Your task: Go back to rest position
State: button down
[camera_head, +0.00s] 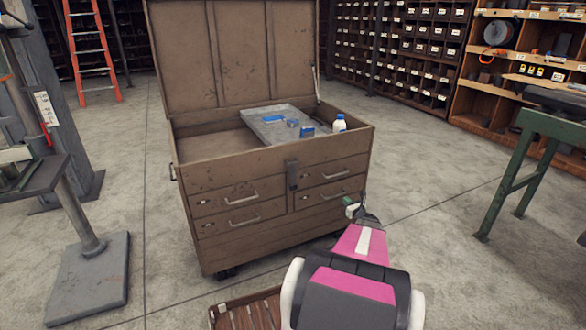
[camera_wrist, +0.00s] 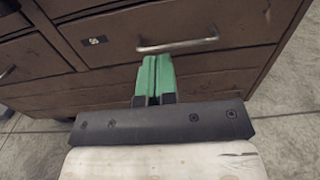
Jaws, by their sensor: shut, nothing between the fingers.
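My gripper (camera_wrist: 154,78) shows in the wrist view with its two green fingers together and nothing between them. In the head view my gripper (camera_head: 350,208) is in front of the lower right drawers of a brown tool chest (camera_head: 228,233), partly hidden by my own arm. In the wrist view a drawer handle (camera_wrist: 178,46) lies just beyond the fingertips. I cannot tell whether the fingers touch the drawer front.
The chest lid (camera_head: 240,50) stands open. A slatted wooden crate (camera_head: 248,314) lies low in front. A green-legged bench (camera_head: 515,165) stands right, a stand base (camera_head: 90,280) left.

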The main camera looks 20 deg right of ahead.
jog(key=a+r+n+g+y, duration=0.25)
jog(key=a+n, duration=0.35)
jog(key=a, duration=0.4)
jog(key=s+a+r+n+g+y, duration=0.15)
jog(key=a+n+g, duration=0.3)
jog(key=a, duration=0.55)
jog(key=a+r+n+g+y, duration=0.1)
jog(key=a+n+g+y, duration=0.2)
jog(key=a+n, duration=0.55)
jog(key=s+a+r+n+g+h, duration=0.2)
jog(key=s+a+n+g+h, duration=0.2)
jog(key=s+a+n, duration=0.3)
jog(key=s+a+r+n+g+h, duration=0.3)
jog(key=s+a+n+g+h, duration=0.1)
jog(key=s+a+n, duration=0.4)
jog(key=shift+s+a+r+n+h, duration=0.25)
jog(key=shift+a+n, duration=0.25)
jog(key=shift+a, duration=0.65)
jog(key=shift+f, duration=0.1)
